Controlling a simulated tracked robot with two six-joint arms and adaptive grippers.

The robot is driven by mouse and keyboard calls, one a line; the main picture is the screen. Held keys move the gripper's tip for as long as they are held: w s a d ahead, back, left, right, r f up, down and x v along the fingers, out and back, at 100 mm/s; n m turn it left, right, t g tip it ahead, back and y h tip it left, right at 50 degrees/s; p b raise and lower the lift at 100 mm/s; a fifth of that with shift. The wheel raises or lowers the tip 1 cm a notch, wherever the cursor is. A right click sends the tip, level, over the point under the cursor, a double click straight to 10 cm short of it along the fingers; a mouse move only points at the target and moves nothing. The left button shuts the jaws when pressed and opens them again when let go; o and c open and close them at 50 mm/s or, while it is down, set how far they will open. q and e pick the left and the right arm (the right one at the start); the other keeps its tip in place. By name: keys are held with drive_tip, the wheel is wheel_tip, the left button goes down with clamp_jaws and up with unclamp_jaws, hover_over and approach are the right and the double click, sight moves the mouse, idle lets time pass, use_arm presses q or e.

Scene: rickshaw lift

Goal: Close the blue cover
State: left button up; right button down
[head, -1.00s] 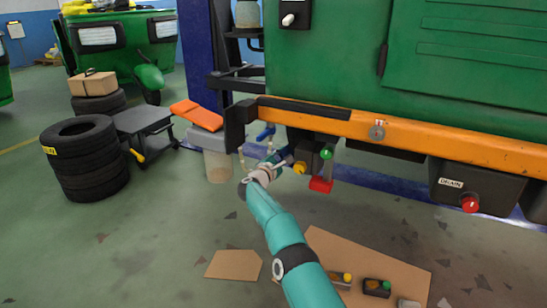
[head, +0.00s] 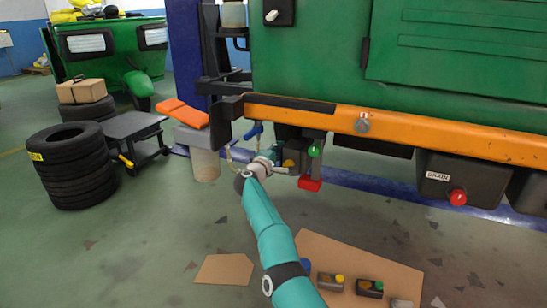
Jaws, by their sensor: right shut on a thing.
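My right gripper (head: 276,161) is at the end of the teal arm, low under the orange beam of the green vehicle. It is shut on a small blue part, which looks like the blue cover (head: 273,151), at the left side of a dark box (head: 291,146). The box has a yellow round part (head: 289,163) facing me. The gripper hides much of the cover, so its angle cannot be told. A separate blue handle (head: 254,130) hangs just up and left of the gripper. My left gripper is not in view.
The orange beam (head: 400,139) runs above. Cardboard (head: 325,246) with small boxes lies on the floor below.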

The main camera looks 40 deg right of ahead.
drive_tip(key=shift+s+d+f+m, duration=0.1)
drive_tip(key=shift+s+d+m, duration=0.25)
drive_tip(key=shift+d, duration=0.1)
drive_tip(key=c, duration=1.1)
unclamp_jaws()
